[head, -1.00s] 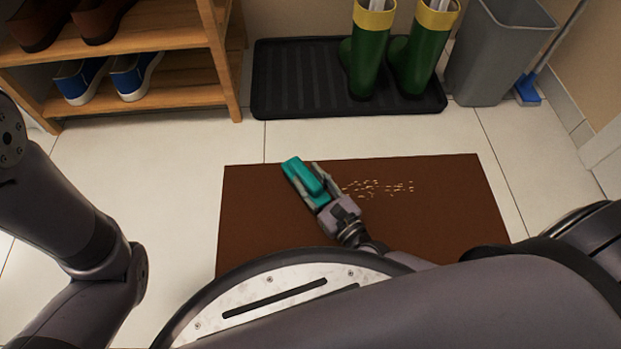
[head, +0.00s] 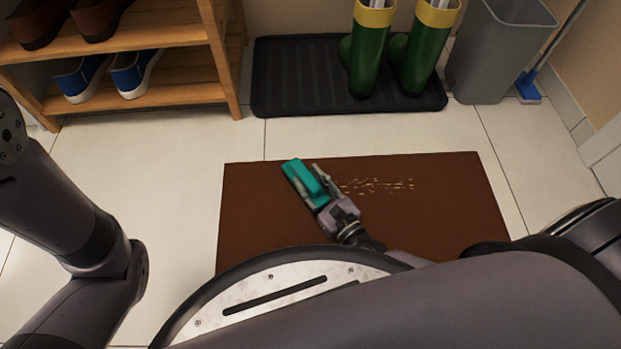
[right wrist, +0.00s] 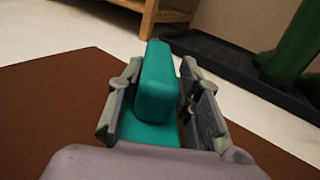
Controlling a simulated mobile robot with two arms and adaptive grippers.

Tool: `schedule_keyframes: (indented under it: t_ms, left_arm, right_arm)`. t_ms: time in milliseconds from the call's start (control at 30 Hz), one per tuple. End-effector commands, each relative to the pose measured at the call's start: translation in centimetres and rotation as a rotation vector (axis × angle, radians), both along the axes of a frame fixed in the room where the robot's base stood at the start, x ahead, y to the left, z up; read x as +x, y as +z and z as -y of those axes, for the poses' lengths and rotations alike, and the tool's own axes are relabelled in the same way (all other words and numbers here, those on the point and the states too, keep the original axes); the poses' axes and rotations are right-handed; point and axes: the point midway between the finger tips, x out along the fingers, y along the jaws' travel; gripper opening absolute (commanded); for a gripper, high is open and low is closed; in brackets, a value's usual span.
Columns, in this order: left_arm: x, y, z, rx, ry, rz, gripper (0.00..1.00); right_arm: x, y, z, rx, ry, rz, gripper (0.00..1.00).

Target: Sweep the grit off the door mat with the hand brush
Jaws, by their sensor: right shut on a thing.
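The brown door mat (head: 440,220) lies on the tiled floor, its near edge hidden by my own body. Pale grit (head: 378,186) is scattered in a band on the mat, right of the brush. My right gripper (head: 318,188) is shut on the teal hand brush (head: 296,170), over the left part of the mat. The brush's teal body also shows between the fingers in the right wrist view (right wrist: 155,85). Its bristles are hidden, and I cannot tell whether it touches the mat. My left arm is at the left of the head view; its gripper is out of sight.
A wooden shoe rack (head: 160,96) with shoes stands at the back left. A black boot tray (head: 300,85) with green boots (head: 368,55) lies behind the mat. A grey bin (head: 492,60) and a blue broom (head: 528,88) stand back right. Bare tiles surround the mat.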

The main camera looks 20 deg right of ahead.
Motion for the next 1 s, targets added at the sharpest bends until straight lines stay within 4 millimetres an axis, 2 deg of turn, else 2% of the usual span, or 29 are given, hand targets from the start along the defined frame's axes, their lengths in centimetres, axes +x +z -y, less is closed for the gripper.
schedule_keyframes:
  t_ms: [367,733,1000]
  left_arm:
    - [0.0,0.0,0.0,0.000,0.000,-0.001,0.61]
    - [0.0,0.0,0.0,0.000,0.000,-0.001,0.61]
    - [0.0,0.0,0.0,0.000,0.000,-0.001,0.61]
  right_arm:
    - [-0.1,-0.5,0.1,0.000,0.001,0.001,0.02]
    - [-0.9,-0.3,3.0,-0.001,0.002,0.000,0.02]
    - [-1.1,-0.3,3.7,0.000,0.001,0.001,0.02]
